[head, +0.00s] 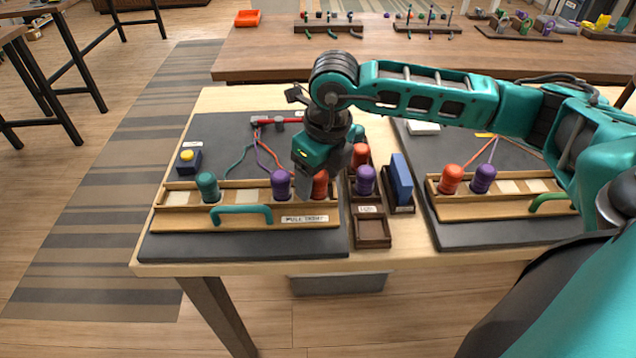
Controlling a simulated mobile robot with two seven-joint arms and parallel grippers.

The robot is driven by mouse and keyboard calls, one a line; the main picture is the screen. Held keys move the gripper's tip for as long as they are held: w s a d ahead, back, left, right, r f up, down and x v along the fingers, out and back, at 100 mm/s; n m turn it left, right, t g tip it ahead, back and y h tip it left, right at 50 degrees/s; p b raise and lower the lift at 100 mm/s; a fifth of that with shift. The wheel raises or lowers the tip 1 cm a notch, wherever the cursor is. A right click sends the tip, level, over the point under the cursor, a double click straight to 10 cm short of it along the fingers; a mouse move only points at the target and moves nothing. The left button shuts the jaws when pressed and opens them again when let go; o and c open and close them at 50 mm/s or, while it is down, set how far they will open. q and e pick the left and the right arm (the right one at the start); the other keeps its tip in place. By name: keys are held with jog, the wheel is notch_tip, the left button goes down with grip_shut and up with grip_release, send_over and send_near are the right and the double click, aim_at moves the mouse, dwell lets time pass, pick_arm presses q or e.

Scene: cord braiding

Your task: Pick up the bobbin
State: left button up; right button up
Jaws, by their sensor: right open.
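My right gripper (308,188) reaches in from the right and points down at the left wooden tray (185,218). It is open, with its fingers at the red bobbin (321,184), partly covering it. I cannot tell whether they touch it. The same tray holds a teal bobbin (207,186) and a purple bobbin (281,185), both upright. Cords run from this tray back to a red clamp (283,120). A middle rack holds another purple bobbin (366,181) and another red bobbin (360,155). My left gripper is out of view.
An empty dark wooden box (373,232) and a blue block (401,178) stand right of the gripper. A teal handle (242,214) fronts the left tray. A yellow button (188,156) is at left. The right tray (470,208) holds a red and a purple bobbin.

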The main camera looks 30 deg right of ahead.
jog(key=shift+f, duration=0.1)
jog(key=c, duration=1.1)
jog(key=shift+c, duration=0.2)
